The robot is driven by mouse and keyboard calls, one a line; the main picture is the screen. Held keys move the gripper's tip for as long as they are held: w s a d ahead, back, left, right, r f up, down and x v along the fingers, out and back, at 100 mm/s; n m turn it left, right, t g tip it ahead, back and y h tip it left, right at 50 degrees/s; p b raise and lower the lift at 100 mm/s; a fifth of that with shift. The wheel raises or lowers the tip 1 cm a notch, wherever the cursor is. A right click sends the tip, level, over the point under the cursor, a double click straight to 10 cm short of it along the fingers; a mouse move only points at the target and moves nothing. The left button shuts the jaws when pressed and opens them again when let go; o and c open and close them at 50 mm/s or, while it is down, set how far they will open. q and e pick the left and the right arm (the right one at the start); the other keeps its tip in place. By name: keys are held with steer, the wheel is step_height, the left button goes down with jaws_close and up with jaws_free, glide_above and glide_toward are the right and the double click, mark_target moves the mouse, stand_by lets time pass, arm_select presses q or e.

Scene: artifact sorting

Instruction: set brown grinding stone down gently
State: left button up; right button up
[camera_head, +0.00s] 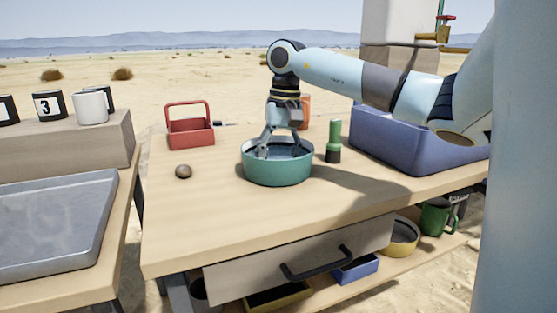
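A small round brown stone (183,171) lies on the wooden table, left of the teal bowl (278,172). My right gripper (279,153) points down into this bowl, with its fingers spread apart and nothing visible between them. The fingertips are low inside the bowl, and the front rim hides part of the bowl's floor. The gripper is well to the right of the brown stone and is not touching it. My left gripper is not in view.
A red basket (190,132) stands behind the stone. A green and black flashlight-like cylinder (334,142) stands right of the bowl, near a blue-purple bin (400,145). A grey tray (50,225) is on the left table. The front left tabletop is clear.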

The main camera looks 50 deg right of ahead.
steer(key=shift+r, duration=0.15)
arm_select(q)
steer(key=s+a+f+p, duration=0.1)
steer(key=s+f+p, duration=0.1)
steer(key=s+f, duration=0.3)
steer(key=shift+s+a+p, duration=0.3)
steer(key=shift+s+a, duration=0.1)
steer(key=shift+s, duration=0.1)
arm_select(e)
step_height(320, 180, up, 12)
steer(key=shift+s+d, duration=0.35)
steer(key=shift+d, duration=0.1)
